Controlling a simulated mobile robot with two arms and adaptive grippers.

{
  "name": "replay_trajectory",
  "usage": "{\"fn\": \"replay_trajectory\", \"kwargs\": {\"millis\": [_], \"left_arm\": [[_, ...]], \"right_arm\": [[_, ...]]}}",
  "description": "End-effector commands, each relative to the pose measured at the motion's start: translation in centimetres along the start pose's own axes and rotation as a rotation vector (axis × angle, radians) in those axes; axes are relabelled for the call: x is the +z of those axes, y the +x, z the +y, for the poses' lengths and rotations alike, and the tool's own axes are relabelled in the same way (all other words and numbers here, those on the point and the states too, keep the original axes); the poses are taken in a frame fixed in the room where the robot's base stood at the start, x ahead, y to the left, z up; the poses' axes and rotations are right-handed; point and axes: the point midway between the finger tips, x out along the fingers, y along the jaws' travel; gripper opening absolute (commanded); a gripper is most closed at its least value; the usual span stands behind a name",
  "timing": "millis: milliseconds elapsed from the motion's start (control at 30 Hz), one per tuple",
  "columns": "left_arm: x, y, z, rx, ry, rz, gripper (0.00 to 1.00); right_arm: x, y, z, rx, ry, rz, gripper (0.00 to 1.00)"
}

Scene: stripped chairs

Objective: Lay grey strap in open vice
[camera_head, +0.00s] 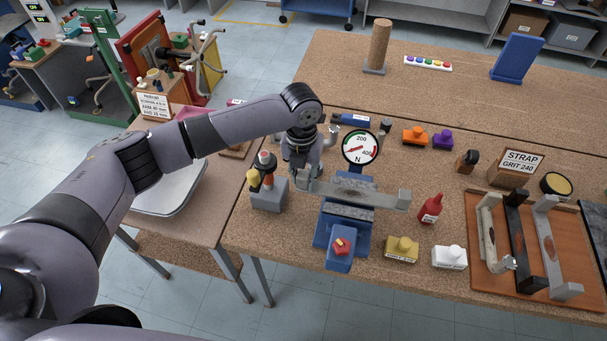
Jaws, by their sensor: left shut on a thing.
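My left gripper (306,178) is shut on the left end of a grey strap (375,194). The strap is a long flat bar with an upturned right end. It stretches to the right across the blue vice (340,250), above or at the grey jaws. I cannot tell whether it rests between the jaws or hovers over them. The vice has a red knob on its front block. My gripper hides the strap's left end. My right gripper is not in view.
A round force gauge (360,148) stands behind the vice. A grey block with coloured knobs (268,190) is close left of the gripper. A red bottle (431,208), yellow block (401,249) and white block (450,257) stand to the right. A brown tray (487,283) holds several straps.

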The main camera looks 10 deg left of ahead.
Motion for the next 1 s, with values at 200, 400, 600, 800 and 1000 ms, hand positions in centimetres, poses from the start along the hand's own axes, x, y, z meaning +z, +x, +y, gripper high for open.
{"fn": "replay_trajectory", "kwargs": {"millis": [200, 400, 600, 800, 1000], "left_arm": [[0.06, -0.07, -0.09, -0.003, 0.0, -0.002, 0.0], [0.05, 0.16, -0.08, -0.003, 0.0, -0.002, 0.0], [0.05, 0.39, -0.08, -0.003, 0.001, -0.002, 0.0], [0.05, 0.62, -0.08, -0.003, 0.0, -0.002, 0.0], [0.05, 0.85, -0.07, -0.003, 0.0, -0.002, 0.0]], "right_arm": [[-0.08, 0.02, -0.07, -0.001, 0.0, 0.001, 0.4], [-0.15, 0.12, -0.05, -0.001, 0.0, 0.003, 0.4], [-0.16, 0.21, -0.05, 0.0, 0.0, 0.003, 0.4], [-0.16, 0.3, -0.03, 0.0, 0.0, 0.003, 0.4], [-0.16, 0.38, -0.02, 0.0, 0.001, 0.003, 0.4]]}}
